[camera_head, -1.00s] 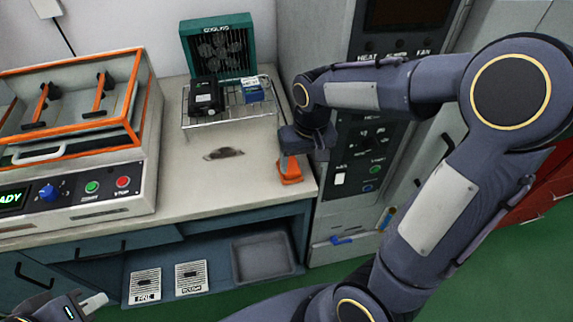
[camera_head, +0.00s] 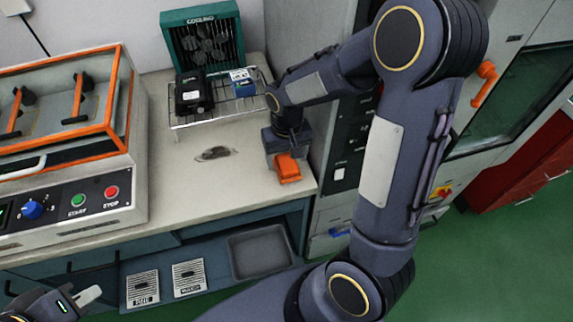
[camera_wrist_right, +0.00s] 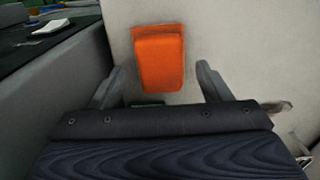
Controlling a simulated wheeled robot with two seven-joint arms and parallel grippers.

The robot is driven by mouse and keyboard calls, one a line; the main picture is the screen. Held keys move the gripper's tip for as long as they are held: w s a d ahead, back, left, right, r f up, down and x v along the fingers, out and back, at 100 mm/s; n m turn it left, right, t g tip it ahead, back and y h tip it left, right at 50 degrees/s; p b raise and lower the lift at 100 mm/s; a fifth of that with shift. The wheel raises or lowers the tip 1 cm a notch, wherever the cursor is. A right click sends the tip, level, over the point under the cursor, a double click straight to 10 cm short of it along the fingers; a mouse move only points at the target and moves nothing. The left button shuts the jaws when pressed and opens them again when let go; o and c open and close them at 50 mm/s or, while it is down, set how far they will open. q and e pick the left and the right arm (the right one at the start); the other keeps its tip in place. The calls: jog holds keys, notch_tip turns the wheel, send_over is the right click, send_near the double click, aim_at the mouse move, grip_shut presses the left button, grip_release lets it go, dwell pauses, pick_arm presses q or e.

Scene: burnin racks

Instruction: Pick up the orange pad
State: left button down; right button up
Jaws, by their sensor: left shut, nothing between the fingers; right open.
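The orange pad (camera_head: 288,168) lies on the light worktop near its right front corner. In the right wrist view the orange pad (camera_wrist_right: 160,58) sits between and just beyond the two fingers. My right gripper (camera_head: 284,158) is above and behind the pad, pointing down. It is open, and its fingers (camera_wrist_right: 157,82) are apart on either side, with a gap to the pad. My left gripper (camera_head: 88,296) is low at the bottom left of the head view, shut and empty, away from the pad.
A wire rack (camera_head: 222,117) holds a black device (camera_head: 194,93) and a blue box (camera_head: 243,85). A green cooling fan unit (camera_head: 203,40) stands behind. A dark stain (camera_head: 214,153) marks the worktop. An orange-framed machine (camera_head: 70,150) stands left. A grey tray (camera_head: 260,252) lies below.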

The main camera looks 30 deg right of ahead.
notch_tip(320, 180, down, 2)
jog(key=c, duration=1.1)
jog(key=shift+o, duration=0.2)
jog(key=shift+r, duration=0.15)
jog(key=shift+r, duration=0.3)
notch_tip(320, 180, up, 2)
jog(key=shift+r, duration=0.2)
jog(key=s+a+r, duration=0.2)
jog(key=a+r, duration=0.3)
jog(key=a, duration=0.1)
jog(key=s+a+r, duration=0.3)
jog(key=a+r, duration=0.1)
jog(key=a, duration=0.3)
jog(key=shift+s+r+b, duration=0.3)
jog(key=shift+s+r, duration=0.05)
jog(key=shift+r, duration=0.05)
